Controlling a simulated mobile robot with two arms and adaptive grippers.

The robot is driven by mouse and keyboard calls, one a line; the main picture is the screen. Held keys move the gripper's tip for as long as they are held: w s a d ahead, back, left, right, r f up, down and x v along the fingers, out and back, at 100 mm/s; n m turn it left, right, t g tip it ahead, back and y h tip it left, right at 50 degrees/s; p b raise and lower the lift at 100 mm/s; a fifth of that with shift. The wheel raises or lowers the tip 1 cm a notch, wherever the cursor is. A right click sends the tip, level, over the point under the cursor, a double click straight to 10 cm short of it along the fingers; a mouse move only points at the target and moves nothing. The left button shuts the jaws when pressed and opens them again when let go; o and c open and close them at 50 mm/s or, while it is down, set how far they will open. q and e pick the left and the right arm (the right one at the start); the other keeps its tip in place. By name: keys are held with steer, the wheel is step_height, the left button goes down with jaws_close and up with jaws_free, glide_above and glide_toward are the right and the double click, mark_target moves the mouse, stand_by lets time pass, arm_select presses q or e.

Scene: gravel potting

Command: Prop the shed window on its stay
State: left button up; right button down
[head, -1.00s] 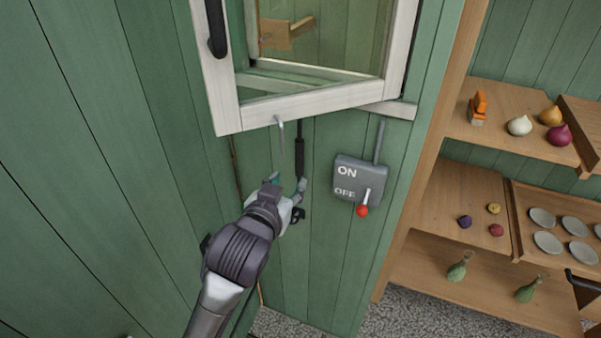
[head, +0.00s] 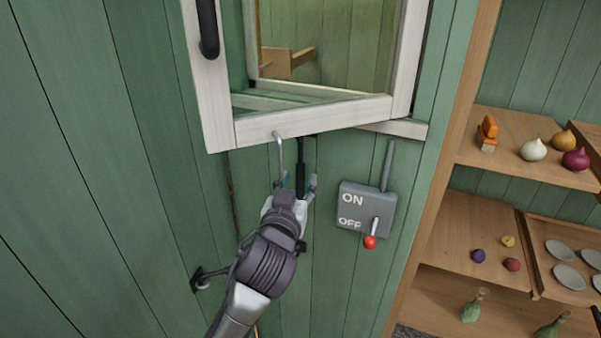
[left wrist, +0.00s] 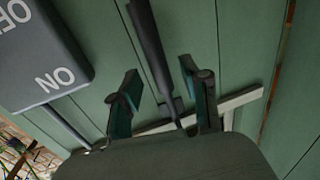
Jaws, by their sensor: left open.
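The white-framed shed window (head: 315,118) stands swung open on the green wall. A thin grey hooked rod (head: 280,155) hangs at its lower rail. A black stay bar (head: 300,170) hangs below the window, close to the wall; it also shows in the left wrist view (left wrist: 149,45). My left gripper (head: 298,184) is just below the window, open, with its fingers on either side of the bar. In the left wrist view the bar runs between the two fingers (left wrist: 163,85), and I cannot tell whether they touch it. My right gripper is not in view.
A grey ON/OFF switch box (head: 366,208) with a red-tipped lever is on the wall to the right of my left gripper. Wooden shelves (head: 475,215) with bulbs, dishes and bottles stand farther right. Plank wall closes off the left side.

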mark_target(299, 179)
arm_select(q)
steer(key=shift+w+d, duration=0.15)
steer(key=shift+w, duration=1.35)
jaws_close()
